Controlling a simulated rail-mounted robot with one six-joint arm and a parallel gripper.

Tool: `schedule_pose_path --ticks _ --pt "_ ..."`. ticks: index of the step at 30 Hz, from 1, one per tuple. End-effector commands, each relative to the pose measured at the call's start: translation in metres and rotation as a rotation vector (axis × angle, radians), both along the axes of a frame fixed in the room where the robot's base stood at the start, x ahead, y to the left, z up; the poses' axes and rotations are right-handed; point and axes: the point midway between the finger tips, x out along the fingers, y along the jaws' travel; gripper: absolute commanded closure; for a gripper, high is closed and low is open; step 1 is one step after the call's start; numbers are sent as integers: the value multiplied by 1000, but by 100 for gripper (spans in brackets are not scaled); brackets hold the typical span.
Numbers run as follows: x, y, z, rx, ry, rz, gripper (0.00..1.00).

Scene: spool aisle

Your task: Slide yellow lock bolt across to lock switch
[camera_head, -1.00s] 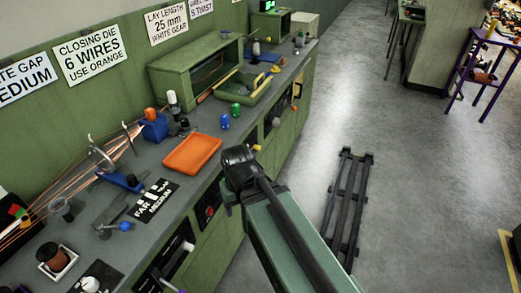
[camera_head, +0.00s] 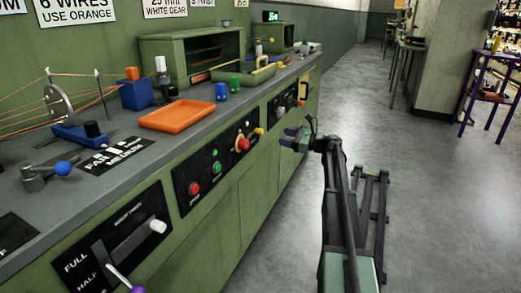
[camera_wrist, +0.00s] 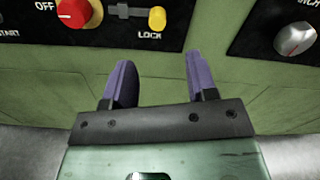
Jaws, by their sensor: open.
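The yellow lock bolt (camera_wrist: 157,18) sits at the right end of a grey slot above the word LOCK in the wrist view. It also shows small on the front panel in the head view (camera_head: 259,131). The red switch knob (camera_wrist: 74,11) on its yellow plate is left of the bolt, by the word OFF; it also shows in the head view (camera_head: 243,143). My gripper (camera_wrist: 158,72) has its purple fingers spread, with nothing between them. The fingers are below the bolt in the wrist view, apart from it. In the head view my gripper (camera_head: 288,138) is right of the bolt.
A grey knob (camera_wrist: 295,37) is on another black panel at right. Red (camera_head: 194,188) and green buttons lie left of the switch. An orange tray (camera_head: 178,115) stands on the bench top. The aisle floor (camera_head: 410,170) at right has open room; a dark rack stands beside my arm.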

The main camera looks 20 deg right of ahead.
Motion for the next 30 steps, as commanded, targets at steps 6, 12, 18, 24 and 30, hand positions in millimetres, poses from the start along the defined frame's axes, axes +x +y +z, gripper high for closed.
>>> schedule_pose_path --ticks 6,12,18,24,30 --pt "-1 4 4 68 57 -4 47" --pt "22 24 3 65 57 0 47" --pt "58 56 3 64 56 0 47" --pt "77 73 3 63 57 -1 47" --pt "79 75 3 63 56 -2 47"
